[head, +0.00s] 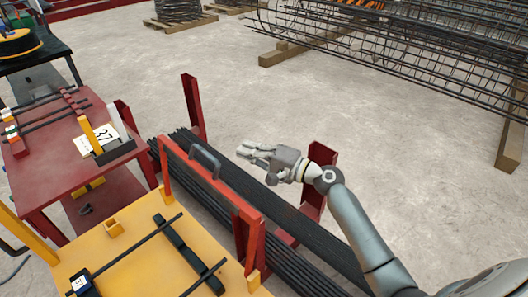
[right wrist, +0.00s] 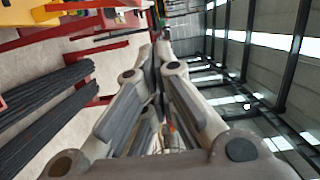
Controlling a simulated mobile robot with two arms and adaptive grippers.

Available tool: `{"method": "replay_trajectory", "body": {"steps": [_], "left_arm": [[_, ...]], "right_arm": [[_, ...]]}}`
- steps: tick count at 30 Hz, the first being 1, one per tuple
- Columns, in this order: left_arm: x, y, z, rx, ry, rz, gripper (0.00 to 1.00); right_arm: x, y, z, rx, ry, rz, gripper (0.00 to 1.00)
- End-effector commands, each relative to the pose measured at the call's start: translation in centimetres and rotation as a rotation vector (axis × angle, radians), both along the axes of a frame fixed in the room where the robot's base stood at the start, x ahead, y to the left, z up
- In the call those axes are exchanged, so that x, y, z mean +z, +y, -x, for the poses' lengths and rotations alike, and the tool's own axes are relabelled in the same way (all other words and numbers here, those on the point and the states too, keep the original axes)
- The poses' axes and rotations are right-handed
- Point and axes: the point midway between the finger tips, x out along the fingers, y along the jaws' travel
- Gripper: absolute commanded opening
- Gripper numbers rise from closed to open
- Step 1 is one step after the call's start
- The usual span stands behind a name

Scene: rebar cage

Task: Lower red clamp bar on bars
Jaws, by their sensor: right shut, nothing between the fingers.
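The red clamp bar (head: 226,196) runs slantwise along the near-left side of the rack, with a dark grey handle (head: 205,160) on it. Long black bars (head: 270,200) lie bundled beside and behind it; they also show in the right wrist view (right wrist: 45,105). Whether the clamp bar touches the bars I cannot tell. My right gripper (head: 243,150) is shut and empty, above the bars and to the right of the handle, apart from it. Its closed fingers also show in the right wrist view (right wrist: 157,65). My left gripper is not in view.
Red posts (head: 193,105) stand up around the bars, one (head: 318,180) close behind my right wrist. A yellow table (head: 140,255) is at front left, a red table (head: 75,150) behind it. Rebar cages (head: 430,50) lie at the back right. Open floor lies between.

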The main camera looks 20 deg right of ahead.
Motion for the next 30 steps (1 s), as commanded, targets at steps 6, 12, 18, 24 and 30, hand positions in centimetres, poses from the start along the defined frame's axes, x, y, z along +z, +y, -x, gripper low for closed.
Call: {"method": "replay_trajectory", "body": {"steps": [6, 12, 18, 24, 30], "left_arm": [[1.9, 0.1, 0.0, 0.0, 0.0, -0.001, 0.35], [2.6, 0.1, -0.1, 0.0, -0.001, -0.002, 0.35], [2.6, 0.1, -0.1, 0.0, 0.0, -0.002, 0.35], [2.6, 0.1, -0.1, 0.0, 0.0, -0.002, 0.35], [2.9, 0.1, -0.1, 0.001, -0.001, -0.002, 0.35]], "right_arm": [[0.2, 3.0, -0.9, 0.002, 0.003, -0.002, 0.0], [0.0, 4.6, -0.3, -0.001, 0.001, 0.0, 0.0], [-0.2, 4.9, -0.1, -0.001, 0.0, 0.001, 0.0], [-0.2, 4.9, -0.1, -0.001, 0.0, 0.001, 0.0], [0.2, 5.5, -0.4, 0.001, -0.008, 0.019, 0.0]]}}
